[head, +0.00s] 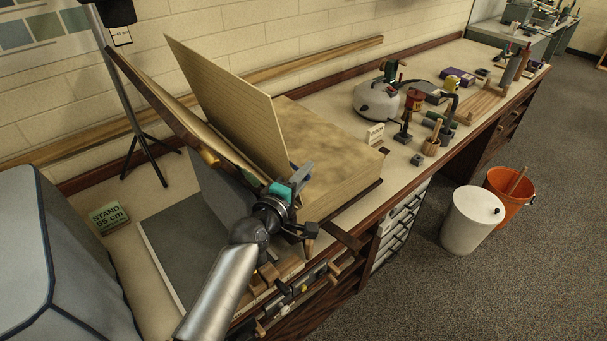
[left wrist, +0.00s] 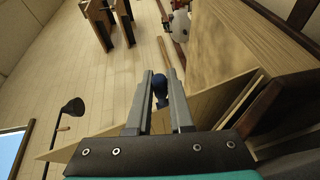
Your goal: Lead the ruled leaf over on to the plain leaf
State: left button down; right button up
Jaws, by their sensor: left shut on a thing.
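The ruled leaf (head: 235,112) is a large pale panel with fine lines. It stands steeply tilted at the left side of a thick block with a mottled tan top (head: 335,140). I cannot tell for sure which surface is the plain leaf. My left gripper (head: 299,176) is at the ruled leaf's lower near corner. In the left wrist view its fingers (left wrist: 160,92) are shut around a small dark-blue knob (left wrist: 160,84), and a pale panel edge (left wrist: 205,105) runs beside them. The knob's join to the leaf is hidden. My right gripper is out of view.
A dark-edged board (head: 160,105) leans behind and left of the ruled leaf. A grey slab (head: 165,245) lies flat on the bench. A kettle-like pot (head: 378,101) and small tools stand to the right; bins (head: 470,222) are on the floor.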

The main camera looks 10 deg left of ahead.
pick_arm(q)
jog(key=c, duration=0.8)
grip_release()
jog(key=shift+s, duration=0.1)
jog(key=v, duration=1.5)
dwell(0.7)
dwell(0.6)
